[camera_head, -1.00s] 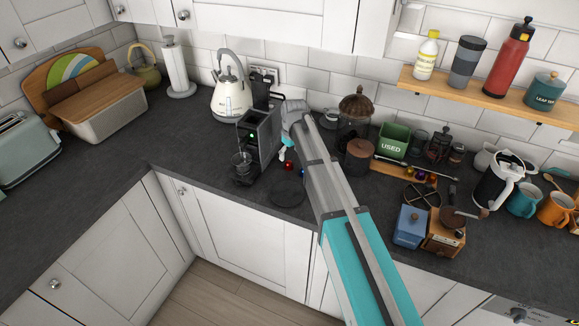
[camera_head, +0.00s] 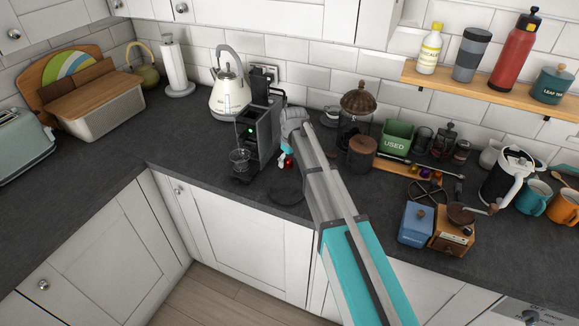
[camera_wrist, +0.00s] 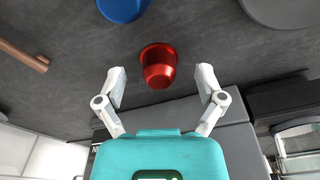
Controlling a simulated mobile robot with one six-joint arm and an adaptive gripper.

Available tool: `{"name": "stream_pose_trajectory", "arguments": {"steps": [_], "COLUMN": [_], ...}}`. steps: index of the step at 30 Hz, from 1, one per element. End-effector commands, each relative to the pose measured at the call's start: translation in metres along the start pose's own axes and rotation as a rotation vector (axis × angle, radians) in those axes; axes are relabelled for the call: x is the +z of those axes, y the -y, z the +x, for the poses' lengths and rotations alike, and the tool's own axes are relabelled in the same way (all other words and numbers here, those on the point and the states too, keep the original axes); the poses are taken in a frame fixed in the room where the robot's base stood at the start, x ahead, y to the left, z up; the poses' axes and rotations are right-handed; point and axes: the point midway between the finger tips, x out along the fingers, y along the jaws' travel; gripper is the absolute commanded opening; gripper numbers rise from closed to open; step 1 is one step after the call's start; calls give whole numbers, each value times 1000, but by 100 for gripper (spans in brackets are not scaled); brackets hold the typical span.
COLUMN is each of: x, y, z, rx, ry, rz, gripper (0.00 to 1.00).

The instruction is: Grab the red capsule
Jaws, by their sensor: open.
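The red capsule (camera_wrist: 158,65) stands on the dark slate worktop, in the middle of the wrist view. In the head view a small red part of it (camera_head: 288,162) shows beside my gripper (camera_head: 286,153), to the right of the coffee machine. In the wrist view my gripper (camera_wrist: 162,83) is open and empty. Its two white fingers are spread to either side of the capsule's line, with the capsule centred just ahead of the tips. I see no contact between them.
A blue capsule (camera_wrist: 122,9) is close by in the wrist view. The black coffee machine (camera_head: 259,141) stands just left of my gripper in the head view. A dark round disc (camera_head: 287,190) lies in front. A wooden rack (camera_head: 409,173) with more capsules is to the right.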

Motion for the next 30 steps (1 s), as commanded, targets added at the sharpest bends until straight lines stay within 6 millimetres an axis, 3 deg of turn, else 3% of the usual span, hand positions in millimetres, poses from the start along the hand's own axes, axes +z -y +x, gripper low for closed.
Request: {"name": "stream_pose_trajectory", "arguments": {"steps": [17,26,30], "x": [0,0,0], "y": [0,0,0], "z": [0,0,0], "rx": [0,0,0], "ry": [0,0,0], "rz": [0,0,0], "gripper": [86,30,29]}}
